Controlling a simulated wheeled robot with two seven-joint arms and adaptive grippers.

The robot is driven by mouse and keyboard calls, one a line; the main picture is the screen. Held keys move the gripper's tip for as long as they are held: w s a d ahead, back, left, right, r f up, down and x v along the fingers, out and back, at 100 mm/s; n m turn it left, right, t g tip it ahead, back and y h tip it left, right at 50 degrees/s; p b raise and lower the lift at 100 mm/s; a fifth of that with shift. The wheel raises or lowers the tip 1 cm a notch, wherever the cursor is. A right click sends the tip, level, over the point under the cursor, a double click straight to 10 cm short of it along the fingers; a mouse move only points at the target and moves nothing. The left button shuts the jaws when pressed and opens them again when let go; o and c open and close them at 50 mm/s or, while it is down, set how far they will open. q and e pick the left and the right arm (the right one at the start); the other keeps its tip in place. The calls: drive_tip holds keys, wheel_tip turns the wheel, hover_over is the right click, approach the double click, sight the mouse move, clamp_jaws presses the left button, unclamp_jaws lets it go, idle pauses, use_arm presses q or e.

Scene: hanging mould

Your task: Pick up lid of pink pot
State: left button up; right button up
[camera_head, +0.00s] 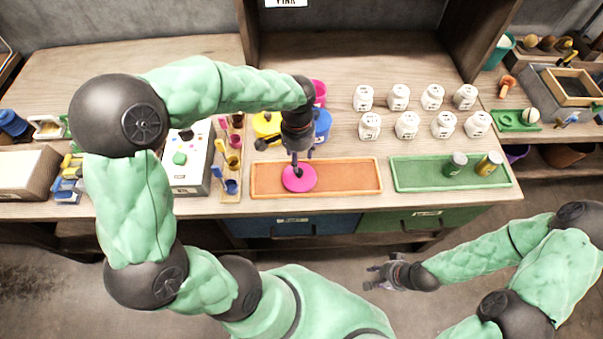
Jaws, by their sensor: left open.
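The pink lid (299,179) is a flat round disc with a dark knob. It shows at the left part of the orange tray (350,178). My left gripper (296,158) points down right over the lid, its fingers open near the knob. I cannot tell if they touch it. The pink pot (319,88) stands behind, partly hidden by my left wrist. My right gripper (370,277) is open and empty, in front of the table over the floor.
A yellow pot (266,124) and a blue pot (323,122) stand behind the orange tray. Several white labelled jars (407,125) stand at the right. A green tray (420,174) holds two small jars. Coloured scoops (231,186) lie at the left.

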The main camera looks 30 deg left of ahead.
sight(300, 171)
use_arm(q)
wheel_tip(300, 171, down, 4)
drive_tip(key=shift+f+b, duration=0.1)
drive_tip(key=shift+b, duration=0.5)
drive_tip(key=f, duration=0.1)
drive_tip(key=f+b, duration=0.1)
drive_tip(key=f, duration=0.1)
drive_tip(key=f+b, duration=0.1)
drive_tip(key=shift+w+f, duration=0.25)
drive_tip(key=shift+f, duration=0.15)
drive_tip(key=shift+c, duration=0.2)
clamp_jaws()
